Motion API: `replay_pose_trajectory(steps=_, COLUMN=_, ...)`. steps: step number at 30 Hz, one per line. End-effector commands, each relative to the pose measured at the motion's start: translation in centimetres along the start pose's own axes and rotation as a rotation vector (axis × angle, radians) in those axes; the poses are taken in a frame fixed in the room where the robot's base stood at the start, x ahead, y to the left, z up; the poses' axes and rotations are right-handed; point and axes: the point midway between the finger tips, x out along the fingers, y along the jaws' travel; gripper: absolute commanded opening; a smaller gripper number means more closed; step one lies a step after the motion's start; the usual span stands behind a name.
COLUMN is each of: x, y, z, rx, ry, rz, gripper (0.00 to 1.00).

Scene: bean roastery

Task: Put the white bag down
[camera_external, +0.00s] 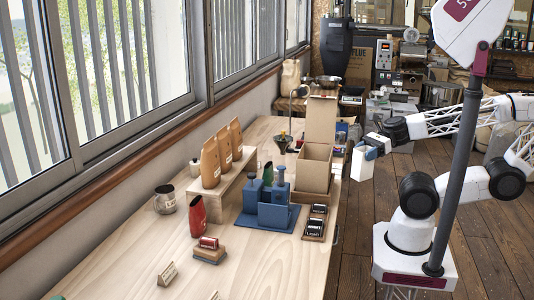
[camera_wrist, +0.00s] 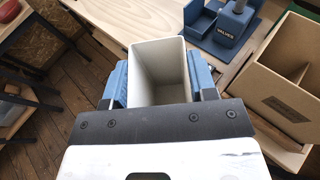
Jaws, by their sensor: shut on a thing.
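The white bag (camera_external: 362,164) is upright and open at the top, shaped like a tall rectangular box. My gripper (camera_external: 371,150) is shut on it and holds it in the air, by the right edge of the table in the external view. In the wrist view the white bag (camera_wrist: 158,72) sits between the blue fingers of my gripper (camera_wrist: 160,82), one on each side. I look down into it and its inside seems empty. Its lower part is hidden in the wrist view.
On the wooden table (camera_external: 130,258), a cardboard box (camera_external: 314,170) stands near the bag, with a blue holder (camera_external: 274,214) labelled "VALVES" (camera_wrist: 232,30) beyond. Brown bags (camera_external: 211,163) stand on a wooden riser, with a red bag (camera_external: 197,216) nearer. The front tabletop is mostly clear.

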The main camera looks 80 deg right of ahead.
Motion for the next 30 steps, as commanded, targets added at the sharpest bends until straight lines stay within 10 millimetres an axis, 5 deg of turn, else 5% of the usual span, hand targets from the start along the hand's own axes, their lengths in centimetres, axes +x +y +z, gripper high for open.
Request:
replay_pose_trajectory(steps=9, x=-0.9, y=0.0, z=2.9, rx=-0.001, ry=-0.001, rz=0.000, gripper=0.14)
replay_pose_trajectory(steps=30, x=1.5, y=-2.4, z=3.1, rx=0.036, ry=0.000, rz=-0.114, gripper=0.14)
